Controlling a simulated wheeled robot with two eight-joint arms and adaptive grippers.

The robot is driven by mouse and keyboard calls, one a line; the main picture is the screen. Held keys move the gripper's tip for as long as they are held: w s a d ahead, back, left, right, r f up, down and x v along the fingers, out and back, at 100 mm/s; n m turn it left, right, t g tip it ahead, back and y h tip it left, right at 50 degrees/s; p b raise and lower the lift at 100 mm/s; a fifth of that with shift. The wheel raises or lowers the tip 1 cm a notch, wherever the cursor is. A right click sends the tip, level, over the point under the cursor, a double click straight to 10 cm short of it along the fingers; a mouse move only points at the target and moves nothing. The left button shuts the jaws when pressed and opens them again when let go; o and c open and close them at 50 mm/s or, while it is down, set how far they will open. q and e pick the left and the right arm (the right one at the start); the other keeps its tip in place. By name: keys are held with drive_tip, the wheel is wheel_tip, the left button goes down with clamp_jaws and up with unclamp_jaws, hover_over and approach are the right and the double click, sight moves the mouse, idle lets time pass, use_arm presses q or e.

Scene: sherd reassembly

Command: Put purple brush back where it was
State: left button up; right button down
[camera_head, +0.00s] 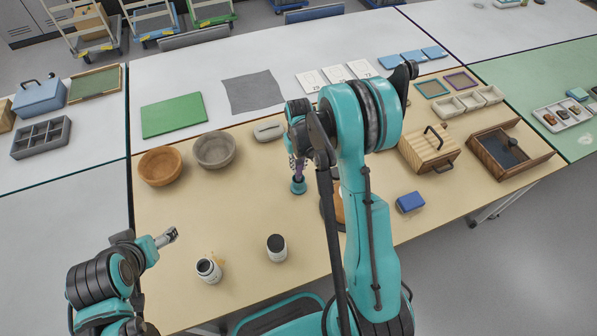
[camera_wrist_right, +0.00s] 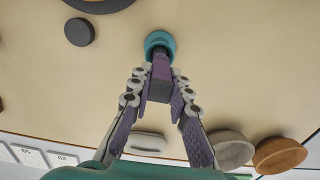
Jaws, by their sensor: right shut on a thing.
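My right gripper (camera_wrist_right: 161,78) points down over the beige table and is shut on the purple brush (camera_wrist_right: 159,91), whose block-like handle sits between the two finger pads. The brush's dark lower part runs down to a round teal cup-like piece (camera_wrist_right: 160,43). It also shows in the head view (camera_head: 298,186), just under the right gripper. I cannot tell whether the brush stands inside this piece or is only above it. My left gripper (camera_head: 169,237) is at the lower left, away from the brush, with nothing seen in it; its opening is unclear.
An orange bowl (camera_head: 160,167) and a grey bowl (camera_head: 213,150) stand left of the right gripper. Two jars, one (camera_head: 277,247) nearer the middle, stand at the front. A blue block (camera_head: 410,202) and a wooden box (camera_head: 428,150) are to the right. The table's centre left is clear.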

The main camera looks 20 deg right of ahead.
sight(298, 173)
wheel_tip(298, 173, down, 3)
drive_tip(key=shift+r+b, duration=0.15)
drive_tip(key=shift+b, duration=0.3)
use_arm(q)
drive_tip(key=shift+f, duration=0.75)
use_arm(e)
drive_tip(key=shift+r, duration=0.15)
drive_tip(key=shift+f, duration=0.2)
drive_tip(key=c, duration=1.4)
unclamp_jaws()
drive_tip(key=shift+c, duration=0.2)
use_arm(q)
drive_tip(key=shift+f, duration=0.15)
